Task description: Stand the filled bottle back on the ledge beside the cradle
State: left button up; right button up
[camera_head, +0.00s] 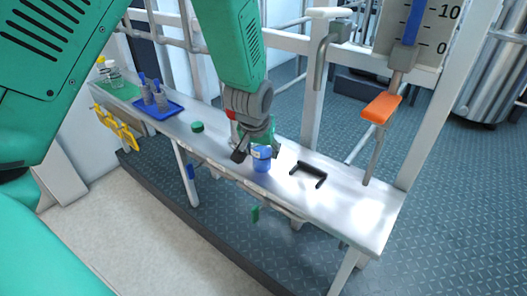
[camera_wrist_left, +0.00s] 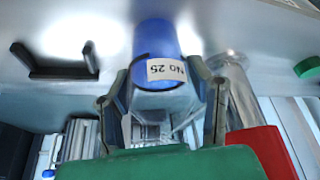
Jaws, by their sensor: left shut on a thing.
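The bottle (camera_head: 262,163) holds blue liquid and shows over the ledge (camera_head: 345,192), left of the black cradle (camera_head: 308,175). My left gripper (camera_head: 257,150) comes down from above and is shut on the bottle. In the left wrist view the bottle (camera_wrist_left: 158,60) sits between the two fingers (camera_wrist_left: 165,95), with a "No 25" label upside down. The cradle (camera_wrist_left: 55,65) is empty there, at the left, apart from the bottle. I cannot tell whether the bottle's base touches the ledge. My right gripper is out of view.
A green cap (camera_head: 197,127) lies on the ledge left of the bottle. Further left are a blue tray (camera_head: 177,106) with bottles and a green mat (camera_head: 127,91). A clear metallic tube (camera_wrist_left: 240,95) is beside the fingers.

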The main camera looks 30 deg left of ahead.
pick_arm(q)
jog(key=o, duration=1.3)
jog(key=shift+a, duration=0.3)
jog(key=shift+o, duration=0.7)
jog(key=shift+a, duration=0.15)
jog(key=shift+d+r, duration=0.1)
jog(key=shift+d, duration=0.35)
jog(key=p+v, duration=0.5)
jog(key=v, duration=0.7)
jog(key=s+f+m+g, duration=0.1)
jog(key=s+f, duration=0.5)
jog(key=f, duration=0.4)
jog(key=s+f+m+g, duration=0.1)
jog(key=s+f, duration=0.5)
jog(key=f, duration=0.3)
jog(key=s+d+f+m, duration=0.1)
jog(key=s+f, duration=0.3)
jog(key=s, duration=0.3)
jog(key=s+d+f+m+g+h, duration=0.1)
jog(key=s+f, duration=0.3)
jog(key=s, duration=0.3)
jog(key=shift+g, duration=0.3)
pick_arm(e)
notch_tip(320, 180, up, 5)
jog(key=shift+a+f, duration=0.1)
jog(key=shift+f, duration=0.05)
pick_arm(q)
jog(key=shift+f, duration=0.1)
